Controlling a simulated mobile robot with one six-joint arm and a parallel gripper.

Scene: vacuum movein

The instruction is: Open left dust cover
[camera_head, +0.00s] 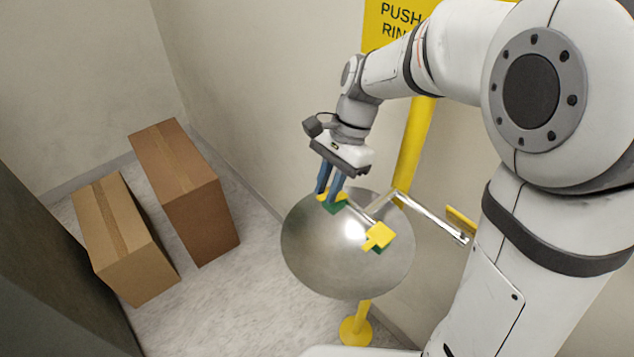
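A steel bowl (345,265) stands on a yellow post against the wall. The left dust cover (340,197), yellow with a green part below it, sits over the bowl's back left side. The right dust cover (380,234), also yellow over green, is at the bowl's right side and looks closed. My gripper (329,194) points down at the left dust cover from above. Its two blue fingers are a little apart, with their tips at the cover and partly hiding it. I cannot tell whether they pinch it or only touch it.
A bent silver pipe and lever (430,214) run right from the bowl. A yellow sign (392,22) and yellow pipe (413,150) are on the wall behind. Two cardboard boxes (122,238) (186,190) stand on the floor at left. Floor between boxes and bowl is clear.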

